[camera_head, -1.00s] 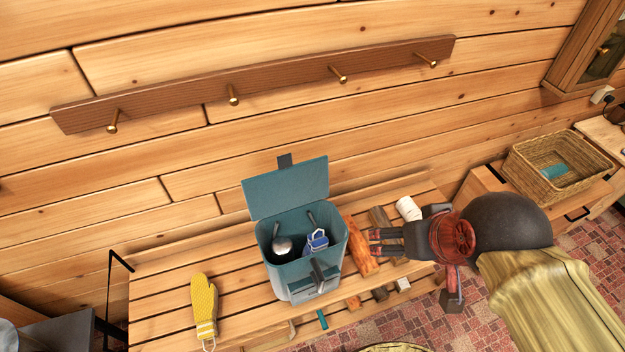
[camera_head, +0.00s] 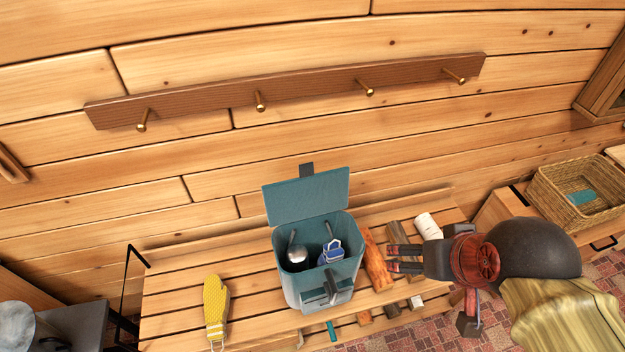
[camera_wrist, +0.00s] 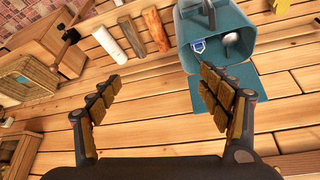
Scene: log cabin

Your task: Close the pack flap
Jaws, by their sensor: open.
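The teal pack (camera_head: 318,262) stands upright on the slatted bench, its flap (camera_head: 306,196) raised open and leaning back toward the wall. A metal ladle-like item (camera_head: 297,254) and a blue-and-white item (camera_head: 331,253) are inside it. My gripper (camera_head: 392,258) is open and empty, just right of the pack, with its fingers pointing left toward it. In the wrist view, the pack (camera_wrist: 212,38) is at the upper right beyond the fingers of my gripper (camera_wrist: 165,88), and part of the flap (camera_wrist: 207,97) shows behind one finger.
The slatted bench (camera_head: 180,283) holds a yellow mitten (camera_head: 215,308) at left, and wood pieces (camera_head: 376,262) with a white roll (camera_head: 428,226) right of the pack. A hook rail (camera_head: 215,103) hangs on the wall above. A wicker basket (camera_head: 548,200) stands at far right.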

